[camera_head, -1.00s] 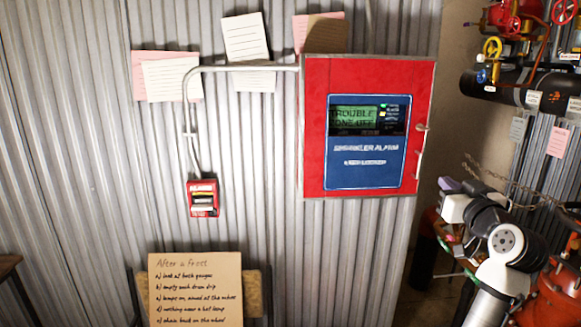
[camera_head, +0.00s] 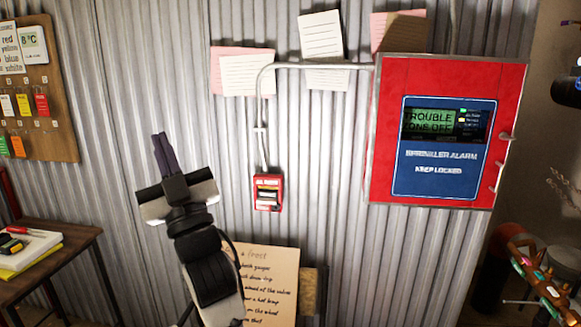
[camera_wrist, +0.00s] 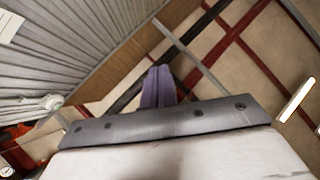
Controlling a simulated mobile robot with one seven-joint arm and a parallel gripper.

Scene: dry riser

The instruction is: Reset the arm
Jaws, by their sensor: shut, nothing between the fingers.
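My gripper (camera_head: 165,155) stands upright in the left half of the head view, in front of the corrugated wall. Its dark purple fingers point up and lie together, with nothing between them. In the wrist view the fingers (camera_wrist: 158,86) also show side by side, pointing toward the ceiling beams. My arm rises from the bottom edge and hides part of a handwritten cardboard sign (camera_head: 270,275).
A red alarm cabinet (camera_head: 385,130) with a lit screen hangs at right. A small red call point (camera_head: 268,192) is on the wall right of my gripper. A wooden side table (camera_head: 75,240) stands at left, below a tag board (camera_head: 62,90).

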